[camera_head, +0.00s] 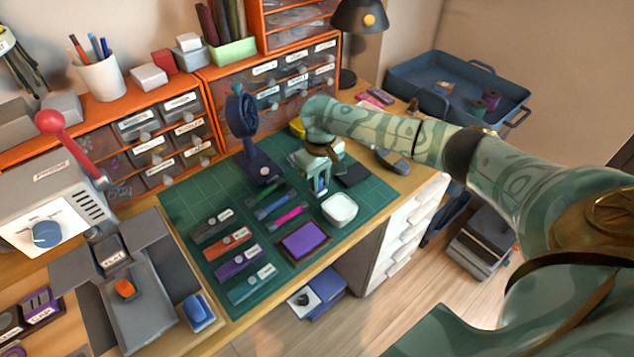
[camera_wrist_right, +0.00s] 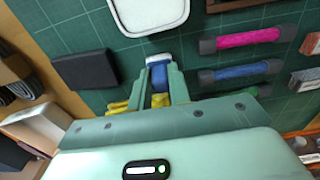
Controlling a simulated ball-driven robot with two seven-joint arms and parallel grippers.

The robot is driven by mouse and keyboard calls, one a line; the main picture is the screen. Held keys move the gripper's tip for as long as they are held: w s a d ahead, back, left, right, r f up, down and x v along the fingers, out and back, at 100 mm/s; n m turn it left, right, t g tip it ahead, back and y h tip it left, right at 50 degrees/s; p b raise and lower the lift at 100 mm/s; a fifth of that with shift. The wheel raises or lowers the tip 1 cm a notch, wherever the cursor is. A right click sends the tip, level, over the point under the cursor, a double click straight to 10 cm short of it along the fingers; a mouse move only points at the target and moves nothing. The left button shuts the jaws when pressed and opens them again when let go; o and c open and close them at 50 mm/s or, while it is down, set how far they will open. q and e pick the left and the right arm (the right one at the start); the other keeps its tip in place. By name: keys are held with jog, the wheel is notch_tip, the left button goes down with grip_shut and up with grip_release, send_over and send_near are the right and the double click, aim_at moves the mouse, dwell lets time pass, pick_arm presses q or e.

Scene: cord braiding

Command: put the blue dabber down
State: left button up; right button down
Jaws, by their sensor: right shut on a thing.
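My right gripper (camera_head: 320,190) is shut on the blue dabber (camera_wrist_right: 158,76), with its blue end and a pale band between the two fingers in the right wrist view. The right gripper also shows there (camera_wrist_right: 158,88). It is over the green cutting mat (camera_head: 210,193), between the white dish (camera_head: 339,209) and a yellow thing (camera_head: 297,127). The fingers hide part of the dabber, and I cannot tell whether it touches the mat. My left gripper is not in view.
Pink (camera_wrist_right: 248,37), blue (camera_wrist_right: 241,71) and green cylinders lie beside the gripper. A black pad (camera_head: 352,175) lies on its other side. A dark blue press (camera_head: 261,160) stands behind. A purple pad (camera_head: 304,241) and several labelled bars lie nearer the front.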

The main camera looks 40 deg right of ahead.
aim_at(320, 179)
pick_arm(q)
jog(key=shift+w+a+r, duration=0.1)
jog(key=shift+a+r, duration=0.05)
pick_arm(e)
jog(key=shift+s+r, duration=0.1)
jog(key=c, duration=1.3)
grip_release()
jog(key=shift+r+p, duration=0.3)
pick_arm(q)
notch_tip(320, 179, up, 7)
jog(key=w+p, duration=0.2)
jog(key=p, duration=0.4)
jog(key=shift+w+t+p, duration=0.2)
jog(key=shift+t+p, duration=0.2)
pick_arm(e)
notch_tip(320, 179, up, 12)
jog(key=shift+f, duration=0.25)
